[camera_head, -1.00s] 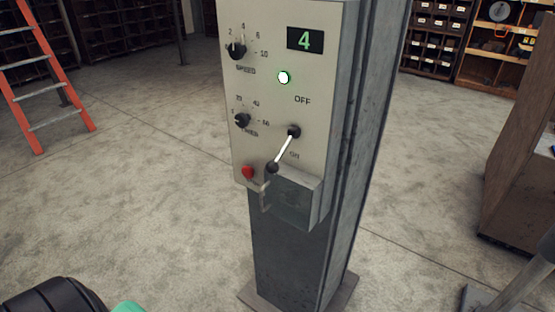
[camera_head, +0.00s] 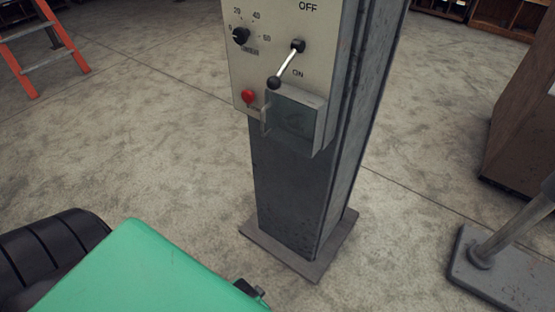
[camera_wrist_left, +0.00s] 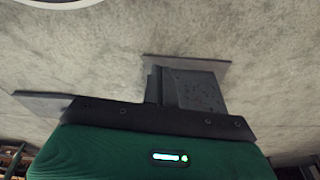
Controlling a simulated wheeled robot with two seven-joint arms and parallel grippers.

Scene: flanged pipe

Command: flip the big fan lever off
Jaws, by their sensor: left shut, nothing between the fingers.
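The big fan lever (camera_head: 287,64) is on the grey control panel in the head view. Its pale rod slants down and left from a dark pivot below OFF to a black knob beside ON. My left gripper is green; its dark end (camera_head: 250,290) shows at the bottom edge of the head view, below and apart from the panel. My right gripper is in neither view.
A dial (camera_head: 240,36), a red button (camera_head: 248,96) and a box (camera_head: 296,118) under the lever crowd the panel. The column stands on a base plate (camera_head: 322,255). An orange ladder (camera_head: 68,45) is at left, a post's base (camera_head: 475,265) at right.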

